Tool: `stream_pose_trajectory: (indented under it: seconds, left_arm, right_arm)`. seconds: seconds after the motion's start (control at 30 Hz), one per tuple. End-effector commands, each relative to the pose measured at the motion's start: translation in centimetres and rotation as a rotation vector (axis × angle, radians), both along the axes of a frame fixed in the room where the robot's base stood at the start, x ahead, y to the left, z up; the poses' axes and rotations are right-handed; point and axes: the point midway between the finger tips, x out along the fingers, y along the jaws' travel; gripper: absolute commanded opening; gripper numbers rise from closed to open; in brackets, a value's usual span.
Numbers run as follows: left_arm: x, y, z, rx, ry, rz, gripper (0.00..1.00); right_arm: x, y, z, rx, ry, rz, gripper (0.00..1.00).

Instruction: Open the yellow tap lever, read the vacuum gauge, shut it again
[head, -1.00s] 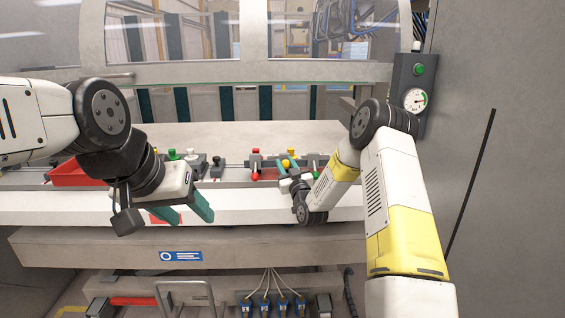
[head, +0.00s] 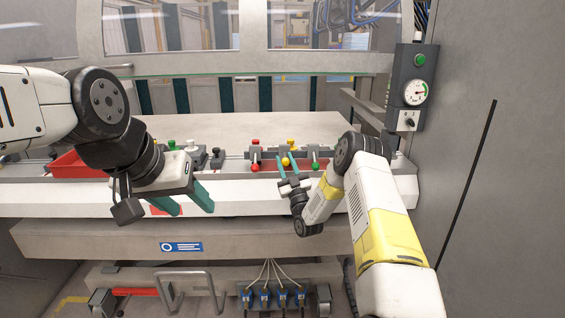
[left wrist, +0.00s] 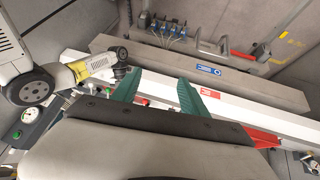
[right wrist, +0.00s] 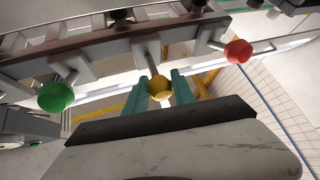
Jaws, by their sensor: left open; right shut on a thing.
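The yellow tap lever's round knob (head: 285,161) is on the front rail between a red-knobbed lever (head: 255,167) and a green-knobbed lever (head: 315,166). It stands slightly higher than both. My right gripper (head: 286,166) is shut on the yellow knob. In the right wrist view the knob (right wrist: 160,88) sits between its teal fingers. The vacuum gauge (head: 415,92) is a white dial with coloured arcs on a grey box at the right; its needle is too small to read surely. My left gripper (head: 187,202) is open and empty in front of the rail at the left.
A red bin (head: 75,165) stands at the left on the bender's bed. White and green fittings stand behind my left gripper. A switch (head: 409,121) sits below the gauge. A grey wall (head: 500,200) bounds the right side.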

Motion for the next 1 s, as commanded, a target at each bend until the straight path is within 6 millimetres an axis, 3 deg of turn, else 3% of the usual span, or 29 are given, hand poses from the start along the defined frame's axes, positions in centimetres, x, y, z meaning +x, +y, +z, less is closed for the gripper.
stream_pose_trajectory:
  seconds: [0.17,0.27,0.4,0.47,0.73,1.0]
  left_arm:
    - [0.0,0.0,0.0,0.0,0.0,0.0,0.52]
    - [0.2,0.0,0.1,0.0,0.001,0.0,0.32]
    - [1.8,-0.2,1.3,-0.001,0.01,-0.002,0.04]
    - [3.2,-0.3,2.1,-0.001,0.017,-0.003,0.0]
    - [12.6,-2.1,6.4,0.008,0.059,0.0,0.0]
    - [22.6,-5.8,7.9,0.028,0.097,0.012,0.0]
  right_arm:
    - [0.0,-0.1,0.1,0.0,0.0,-0.001,0.0]
    - [0.0,-0.1,0.1,0.0,0.0,-0.001,0.0]
    - [0.0,-0.1,0.1,0.0,0.0,-0.001,0.0]
    - [0.0,-0.1,0.1,0.0,0.0,-0.001,0.0]
    - [0.0,0.0,0.1,0.0,0.0,-0.001,0.0]
    - [0.0,0.0,0.1,0.0,0.0,-0.001,0.0]
